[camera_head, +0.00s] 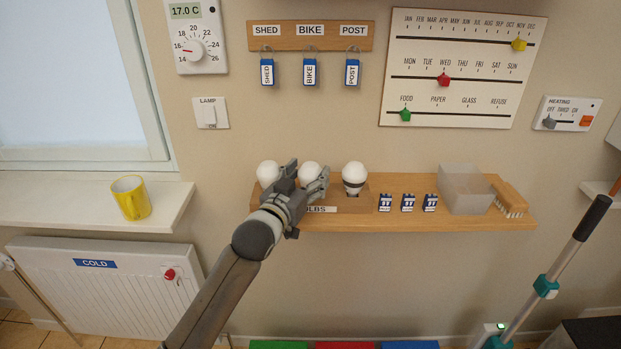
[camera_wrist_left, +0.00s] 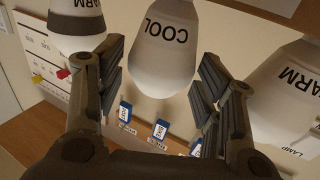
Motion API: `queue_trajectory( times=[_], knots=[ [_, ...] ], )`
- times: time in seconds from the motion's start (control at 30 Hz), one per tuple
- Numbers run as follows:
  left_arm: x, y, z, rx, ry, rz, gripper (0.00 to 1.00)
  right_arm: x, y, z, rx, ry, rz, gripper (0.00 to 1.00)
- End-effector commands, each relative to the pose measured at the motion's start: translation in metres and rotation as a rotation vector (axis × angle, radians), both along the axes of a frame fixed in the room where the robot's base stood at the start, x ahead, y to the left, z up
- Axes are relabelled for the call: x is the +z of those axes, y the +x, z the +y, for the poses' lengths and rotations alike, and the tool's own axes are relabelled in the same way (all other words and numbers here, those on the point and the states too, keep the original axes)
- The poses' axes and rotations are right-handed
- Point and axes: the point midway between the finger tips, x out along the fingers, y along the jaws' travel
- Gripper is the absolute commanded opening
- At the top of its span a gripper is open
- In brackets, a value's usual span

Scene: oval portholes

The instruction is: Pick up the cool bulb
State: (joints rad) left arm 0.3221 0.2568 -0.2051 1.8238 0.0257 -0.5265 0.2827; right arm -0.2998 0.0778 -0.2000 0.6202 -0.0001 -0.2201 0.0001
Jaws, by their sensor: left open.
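The cool bulb (camera_head: 310,170) is the middle of three white bulbs in a wooden rack (camera_head: 361,203) on the wall shelf. In the left wrist view it is lettered COOL (camera_wrist_left: 165,50), upside down, and lies between my fingers with gaps on both sides. A warm bulb with a dark band (camera_head: 354,174) stands to its right, and another warm bulb (camera_head: 268,172) to its left; both show lettering in the left wrist view. My left gripper (camera_head: 308,177) is open around the cool bulb, its fingers partly covering the bulb and rack. My right gripper is not in view.
A yellow mug (camera_head: 131,197) stands on the left sill.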

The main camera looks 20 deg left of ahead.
Motion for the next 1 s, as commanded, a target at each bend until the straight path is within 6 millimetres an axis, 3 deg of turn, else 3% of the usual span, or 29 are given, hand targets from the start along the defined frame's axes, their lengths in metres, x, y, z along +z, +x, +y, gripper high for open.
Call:
queue_trajectory(
  times=[0.2, 0.5, 0.8, 1.0],
  knots=[
    [0.001, 0.019, -0.002, 0.001, -0.001, -0.001, 0.62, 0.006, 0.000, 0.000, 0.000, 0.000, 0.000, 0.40],
    [0.000, 0.021, -0.003, 0.001, -0.001, -0.001, 0.62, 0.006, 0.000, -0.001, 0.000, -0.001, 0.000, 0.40],
    [0.000, 0.021, -0.003, 0.001, 0.000, 0.000, 0.25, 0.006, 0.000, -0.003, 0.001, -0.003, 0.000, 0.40],
    [0.000, 0.021, -0.003, 0.001, 0.000, -0.001, 0.25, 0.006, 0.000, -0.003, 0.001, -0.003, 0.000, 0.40]
  ],
)
